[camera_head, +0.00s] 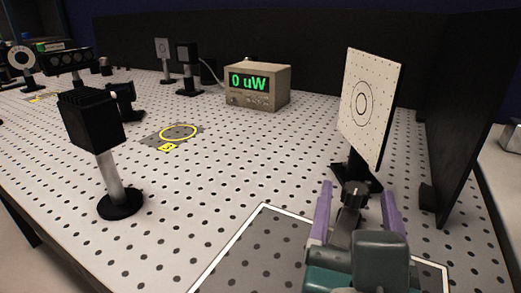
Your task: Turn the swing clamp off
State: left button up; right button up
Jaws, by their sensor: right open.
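My right gripper (357,190) comes in from the bottom right. Its two purple fingers are spread apart, pointing away over the optical table. A small dark metal part (350,198) shows between the fingers; I cannot tell for sure whether it is the swing clamp or whether the fingers touch it. Just beyond it is a black base (368,180) under an upright white target card (366,105) with printed circles. My gripper's body hides what lies below and nearer. My left gripper is not in view.
The perforated table (250,165) has a white-outlined grey area (245,262) in front. A black block on a post (90,122) stands at left. A power meter (257,86) reads 0 uW at the back. A black panel (468,120) closes the right side. The table's middle is mostly clear.

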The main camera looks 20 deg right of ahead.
jog(key=shift+x, duration=1.25)
grip_shut()
